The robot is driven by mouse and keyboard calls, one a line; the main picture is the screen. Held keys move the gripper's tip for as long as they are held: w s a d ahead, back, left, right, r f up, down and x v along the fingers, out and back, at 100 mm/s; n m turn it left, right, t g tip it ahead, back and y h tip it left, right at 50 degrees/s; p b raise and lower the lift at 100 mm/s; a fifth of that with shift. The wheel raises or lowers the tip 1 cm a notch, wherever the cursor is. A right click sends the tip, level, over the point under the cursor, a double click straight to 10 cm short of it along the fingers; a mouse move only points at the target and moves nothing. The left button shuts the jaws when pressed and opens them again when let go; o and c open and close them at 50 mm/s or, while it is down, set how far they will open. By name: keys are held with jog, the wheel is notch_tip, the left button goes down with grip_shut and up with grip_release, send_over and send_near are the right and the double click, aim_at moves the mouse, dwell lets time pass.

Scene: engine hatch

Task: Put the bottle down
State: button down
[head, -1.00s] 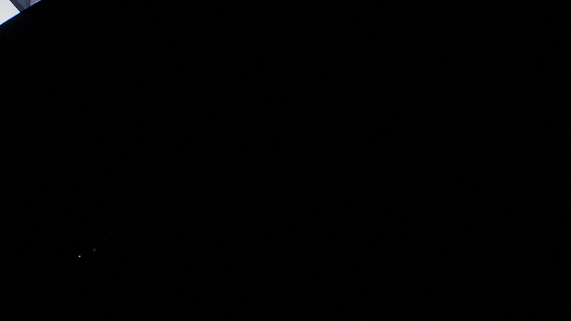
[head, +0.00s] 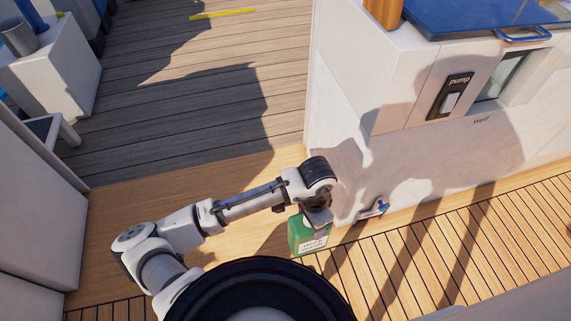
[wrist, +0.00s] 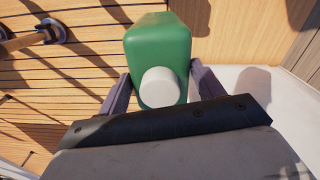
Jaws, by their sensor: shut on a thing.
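A green bottle (head: 307,238) with a white label hangs below the end of my arm in the head view, low beside the white cabinet. My gripper (head: 318,213) is at the bottle's top. In the wrist view the bottle (wrist: 158,50) shows from above with its white cap toward me. The two fingers of my gripper (wrist: 160,88) sit on either side of it, shut on it near the cap. The bottle's underside is hidden, so I cannot tell whether it touches the deck.
A white cabinet (head: 350,145) with a pump switch (head: 450,96) stands right of the bottle. A small metal fitting with a blue part (head: 375,209) sits at its foot. Bare planked deck (head: 440,245) lies right and front. A white block (head: 50,75) stands far left.

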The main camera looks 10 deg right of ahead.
jog(key=w+a+f+n, duration=0.2)
jog(key=w+a+n, duration=0.5)
jog(key=w, duration=0.1)
jog(key=w+a+f+n+p, duration=0.1)
jog(key=w+a+f+n, duration=0.1)
jog(key=w+a+n, duration=0.6)
jog(key=shift+w+f, duration=0.25)
jog(key=shift+w, duration=0.15)
jog(key=shift+r+p, duration=0.15)
jog(key=shift+p, duration=0.15)
notch_tip(320, 180, up, 10)
jog(key=s+p, duration=0.2)
jog(key=p, duration=1.6)
jog(key=shift+f+p, duration=0.25)
jog(key=shift+p, duration=0.1)
jog(key=shift+s+d+f, duration=0.1)
jog(key=shift+d, duration=0.05)
jog(key=shift+a, duration=0.2)
